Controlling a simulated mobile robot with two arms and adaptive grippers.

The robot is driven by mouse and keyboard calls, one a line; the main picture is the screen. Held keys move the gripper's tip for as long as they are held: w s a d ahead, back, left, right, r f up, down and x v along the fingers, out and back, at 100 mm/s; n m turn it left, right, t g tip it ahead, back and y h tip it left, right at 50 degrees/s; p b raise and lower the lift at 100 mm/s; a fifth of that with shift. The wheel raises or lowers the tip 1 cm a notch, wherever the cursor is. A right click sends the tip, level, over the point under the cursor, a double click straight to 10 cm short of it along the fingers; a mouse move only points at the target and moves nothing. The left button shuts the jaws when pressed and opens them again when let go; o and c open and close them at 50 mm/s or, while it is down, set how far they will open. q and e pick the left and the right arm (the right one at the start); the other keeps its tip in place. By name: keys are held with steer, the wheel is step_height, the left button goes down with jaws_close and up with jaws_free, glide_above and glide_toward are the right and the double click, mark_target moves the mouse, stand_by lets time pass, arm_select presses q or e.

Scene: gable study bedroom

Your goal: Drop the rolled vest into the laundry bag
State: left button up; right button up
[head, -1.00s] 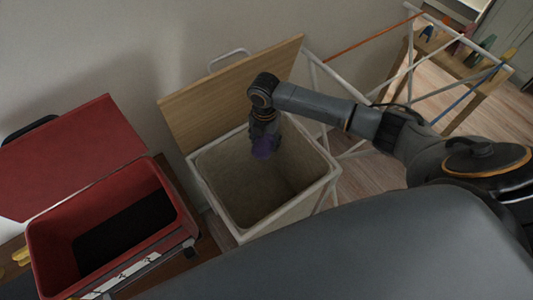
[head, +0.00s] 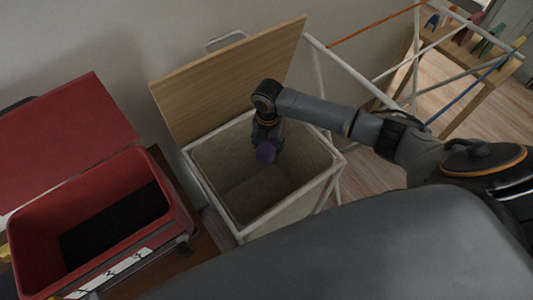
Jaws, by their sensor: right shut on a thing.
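The laundry bag (head: 240,235) is a pale, square-mouthed fabric bin with a light rim and a raised wooden lid (head: 220,80) behind it. Its inside looks empty where I can see it. My right gripper (head: 266,143) points down over the bag's mouth, toward its back part. I cannot tell exactly how far below the rim the vest is. My left gripper is out of view.
A red box (head: 30,227) with its red lid (head: 60,145) raised stands left of the bag. A white drying rack (head: 365,72) with coloured rods stands at the right, before a wooden table (head: 465,85). The wall is close behind the lids.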

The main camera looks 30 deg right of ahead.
steer(key=shift+r, duration=0.1)
steer(key=o, duration=1.3)
steer(key=shift+c, duration=0.2)
step_height(320, 180, up, 12)
